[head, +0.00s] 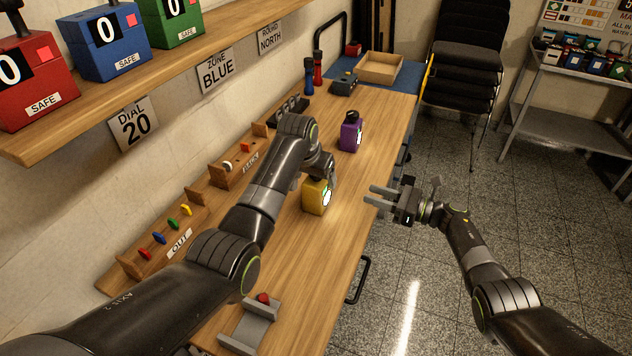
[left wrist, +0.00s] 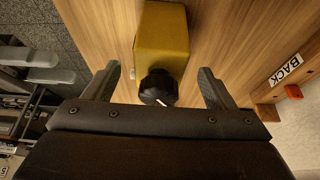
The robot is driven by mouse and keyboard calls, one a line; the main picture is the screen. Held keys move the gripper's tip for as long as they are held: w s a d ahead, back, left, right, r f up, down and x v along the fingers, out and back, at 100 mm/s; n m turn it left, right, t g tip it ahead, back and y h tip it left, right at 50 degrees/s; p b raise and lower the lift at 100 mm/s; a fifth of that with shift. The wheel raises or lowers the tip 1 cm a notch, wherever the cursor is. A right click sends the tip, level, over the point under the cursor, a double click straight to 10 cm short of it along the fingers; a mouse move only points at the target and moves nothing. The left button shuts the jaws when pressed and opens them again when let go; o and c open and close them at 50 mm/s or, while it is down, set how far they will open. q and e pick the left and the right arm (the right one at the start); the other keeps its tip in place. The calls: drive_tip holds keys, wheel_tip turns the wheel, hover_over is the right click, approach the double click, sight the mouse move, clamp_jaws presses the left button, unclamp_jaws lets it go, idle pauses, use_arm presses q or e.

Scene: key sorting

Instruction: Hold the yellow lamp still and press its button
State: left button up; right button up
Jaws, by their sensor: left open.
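The yellow lamp (head: 315,197) stands upright on the wooden bench, with a bright face turned to the right. In the left wrist view the yellow lamp (left wrist: 162,40) has a black knob (left wrist: 158,86) on top and a small pale nub (left wrist: 137,73) on its left side; I cannot tell if that is the button. My left gripper (head: 324,177) is above the lamp. Its open fingers (left wrist: 160,76) are on either side of the knob, apart from it. My right gripper (head: 372,196) is open and empty, right of the lamp past the bench edge, its fingers pointing towards the lamp.
A purple lamp (head: 350,134) stands farther back on the bench (head: 385,130). A rack of coloured keys (head: 165,230) lies along the wall. A grey holder with a red knob (head: 262,298) is near the front. A shelf (head: 190,65) with red, blue and green boxes overhangs the left.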

use_arm(q)
drive_tip(key=shift+x, duration=1.7)
drive_tip(key=c, duration=1.1)
drive_tip(key=shift+c, duration=0.2)
use_arm(e)
clamp_jaws()
